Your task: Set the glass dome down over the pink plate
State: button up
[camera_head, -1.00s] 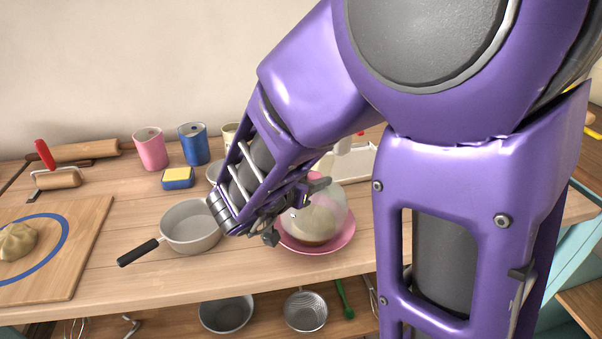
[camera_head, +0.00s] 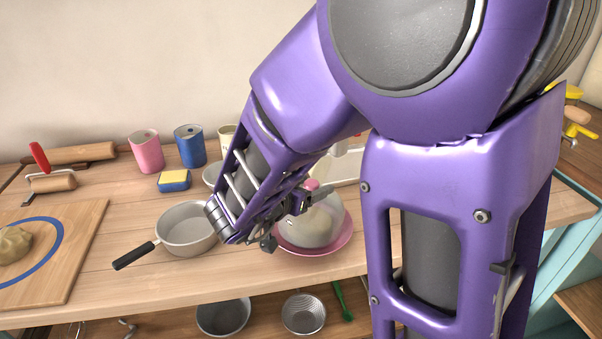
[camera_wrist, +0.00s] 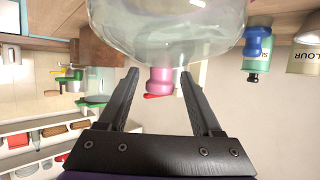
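The clear glass dome (camera_head: 322,222) with its pink knob (camera_head: 312,184) stands over the pink plate (camera_head: 340,243) and appears to rest on it, inside the rim. Part of its base is hidden by my arm. My gripper (camera_head: 292,203) is at the knob, to the left of the dome's top. In the wrist view, the dome (camera_wrist: 165,30) fills the top and its knob (camera_wrist: 160,80) lies between the two fingertips (camera_wrist: 160,78). A gap shows on each side of the knob, so the fingers are open.
A grey pan (camera_head: 188,230) with a black handle stands just left of the plate. A cutting board (camera_head: 75,255) with dough is farther left. A pink can (camera_head: 146,152), a blue can (camera_head: 190,146) and a sponge (camera_head: 174,180) stand behind. The front counter edge is close to the plate.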

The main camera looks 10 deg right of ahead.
jog(key=shift+r, duration=0.35)
jog(key=p+v, duration=0.2)
jog(key=v, duration=1)
jog(key=shift+r, duration=0.3)
